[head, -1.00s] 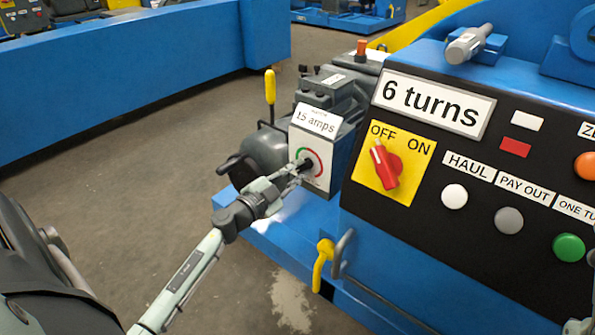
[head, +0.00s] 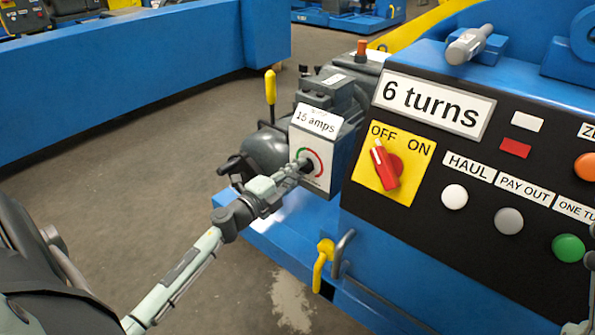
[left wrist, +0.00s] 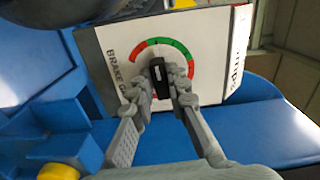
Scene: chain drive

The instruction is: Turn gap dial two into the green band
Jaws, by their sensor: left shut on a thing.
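The dial is a small black knob (left wrist: 159,78) on a white panel (left wrist: 112,36) marked with a red and green arc and the partly hidden words "BRAKE G". In the head view the white panel (head: 323,182) stands on the machine's left side under a "15 amps" display. My left gripper (head: 299,167) reaches it from the lower left. In the left wrist view the left gripper (left wrist: 158,88) is shut on the knob, one finger on each side. The knob's top points toward the upper part of the arc; its exact mark is too small to read.
A black console with a "6 turns" display (head: 436,105), a red OFF/ON switch (head: 384,165) and several buttons stands just right of the dial. A yellow-handled lever (head: 270,88) rises behind it. A yellow hook (head: 322,264) hangs below. The floor at left is clear.

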